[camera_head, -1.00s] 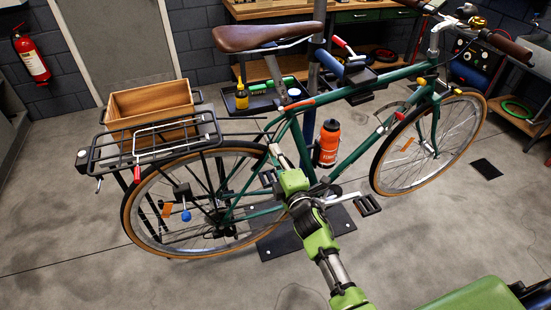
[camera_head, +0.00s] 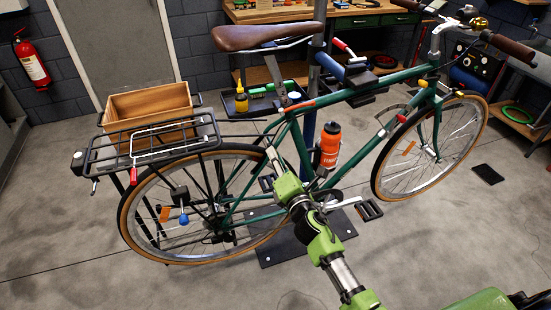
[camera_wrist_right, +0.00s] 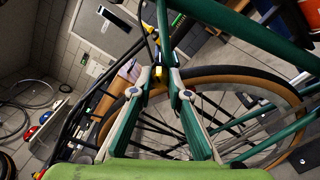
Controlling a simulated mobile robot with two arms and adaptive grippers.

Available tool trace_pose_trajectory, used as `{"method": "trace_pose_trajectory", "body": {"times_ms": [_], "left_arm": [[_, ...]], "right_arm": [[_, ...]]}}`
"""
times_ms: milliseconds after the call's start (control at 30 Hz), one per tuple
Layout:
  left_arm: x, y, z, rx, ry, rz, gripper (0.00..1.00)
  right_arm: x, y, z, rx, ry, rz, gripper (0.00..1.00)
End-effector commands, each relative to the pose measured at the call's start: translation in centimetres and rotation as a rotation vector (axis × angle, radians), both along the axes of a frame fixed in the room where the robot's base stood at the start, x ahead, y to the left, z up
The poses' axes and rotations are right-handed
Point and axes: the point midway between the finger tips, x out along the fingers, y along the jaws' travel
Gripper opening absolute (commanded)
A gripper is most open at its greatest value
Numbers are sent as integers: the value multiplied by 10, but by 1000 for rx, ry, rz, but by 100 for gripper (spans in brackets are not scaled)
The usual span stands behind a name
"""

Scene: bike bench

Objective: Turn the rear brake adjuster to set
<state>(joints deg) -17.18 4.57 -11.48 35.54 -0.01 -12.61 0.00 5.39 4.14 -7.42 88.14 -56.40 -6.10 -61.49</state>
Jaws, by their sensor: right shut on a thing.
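The green bicycle (camera_head: 345,145) is held upright on a stand. My right gripper (camera_head: 272,155) reaches up to the seat stays above the rear wheel (camera_head: 130,215), by the rear brake. In the right wrist view my right gripper (camera_wrist_right: 165,78) has its fingertips close together at the brake area, in front of the frame tube. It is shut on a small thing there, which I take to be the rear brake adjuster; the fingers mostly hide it. Small yellow parts show around the fingertips. I cannot tell how far the adjuster is turned. My left gripper is not in view.
The saddle (camera_head: 265,37) is above. A tool tray (camera_head: 258,105) is behind. Floor in front is clear.

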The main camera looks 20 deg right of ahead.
Motion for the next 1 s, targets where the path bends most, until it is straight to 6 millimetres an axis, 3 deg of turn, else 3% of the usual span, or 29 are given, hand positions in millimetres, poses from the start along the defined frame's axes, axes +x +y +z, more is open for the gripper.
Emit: {"method": "trace_pose_trajectory", "body": {"times_ms": [400, 433, 500, 833, 1000], "left_arm": [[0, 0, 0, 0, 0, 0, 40], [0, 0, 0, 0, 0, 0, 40], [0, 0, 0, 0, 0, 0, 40], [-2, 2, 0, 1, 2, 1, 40], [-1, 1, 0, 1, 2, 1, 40]], "right_arm": [[-1, 0, -3, -7, 4, 0, 0], [-1, 0, -3, -7, 4, 0, 19], [-1, 0, -2, -7, 4, 0, 33], [-1, 0, -1, -6, 1, 0, 33], [-13, 0, -2, -7, 2, 1, 33]]}}
